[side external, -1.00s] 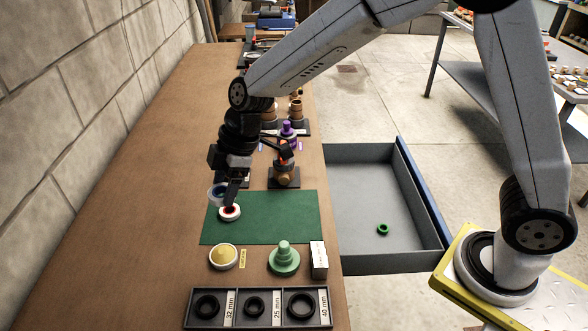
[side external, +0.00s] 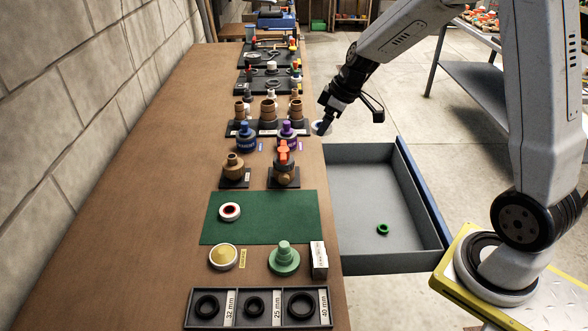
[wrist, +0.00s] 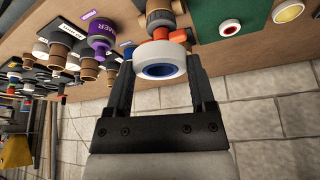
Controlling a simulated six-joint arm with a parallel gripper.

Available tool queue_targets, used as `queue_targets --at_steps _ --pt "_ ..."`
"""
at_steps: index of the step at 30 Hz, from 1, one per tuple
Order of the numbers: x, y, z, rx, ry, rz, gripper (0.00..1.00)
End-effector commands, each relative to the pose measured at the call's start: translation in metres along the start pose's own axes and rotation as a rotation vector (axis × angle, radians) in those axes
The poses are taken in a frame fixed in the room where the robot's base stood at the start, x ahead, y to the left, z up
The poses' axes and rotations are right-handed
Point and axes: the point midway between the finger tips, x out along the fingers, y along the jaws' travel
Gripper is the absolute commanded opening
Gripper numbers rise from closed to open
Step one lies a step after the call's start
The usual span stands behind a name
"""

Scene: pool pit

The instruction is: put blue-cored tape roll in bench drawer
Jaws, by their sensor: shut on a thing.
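My gripper (side external: 328,126) is shut on the blue-cored tape roll (side external: 321,128), a white ring. In the wrist view the white tape roll with its blue core (wrist: 160,72) sits between the two fingers (wrist: 160,85). In the side view my gripper holds it in the air near the bench's right edge, by the far end of the drawer. The bench drawer (side external: 352,152) is pulled open at the right of the bench. A green ring (side external: 383,229) lies on its floor.
A red-cored tape roll (side external: 229,212) lies on the green mat (side external: 300,220). Purple and blue bottles (side external: 288,133), brown fittings and an orange-handled valve (side external: 284,160) stand along the bench. A tray of black rings (side external: 236,294) is at the near end. Most of the drawer floor is bare.

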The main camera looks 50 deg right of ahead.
Motion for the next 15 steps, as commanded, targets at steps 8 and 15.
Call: queue_targets --at_steps 8,15 --pt "-0.026 0.056 0.063 0.219 0.001 0.091 0.17" --pt "-0.049 0.089 0.119 0.394 0.002 0.163 0.17"
